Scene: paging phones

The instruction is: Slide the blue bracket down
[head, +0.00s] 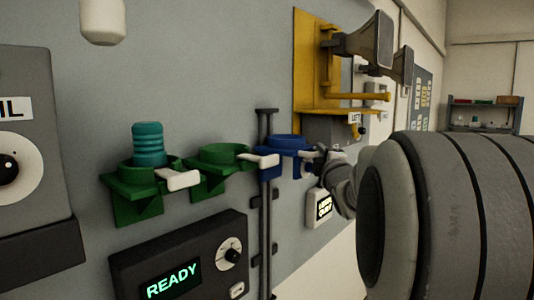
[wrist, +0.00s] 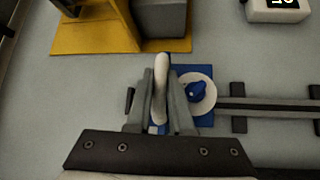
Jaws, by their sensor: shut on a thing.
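The blue bracket (head: 288,143) is a ring-shaped holder on a dark vertical rail (head: 265,225), on the rail's upper part. In the wrist view the blue bracket (wrist: 205,122) is mostly hidden behind my gripper; a white disc with a blue knob (wrist: 196,90) shows beside the right finger. My gripper (head: 324,157) is at the bracket's right side. In the wrist view my gripper (wrist: 163,100) is shut on the bracket's white handle (wrist: 161,72), which stands out between the fingers.
Two green brackets (head: 222,155) sit left of the rail, the farther left one holding a teal ribbed cylinder (head: 149,145). A yellow bracket with horns (head: 315,80) is above right. A READY box (head: 180,262) is below left. The rail below the blue bracket looks clear.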

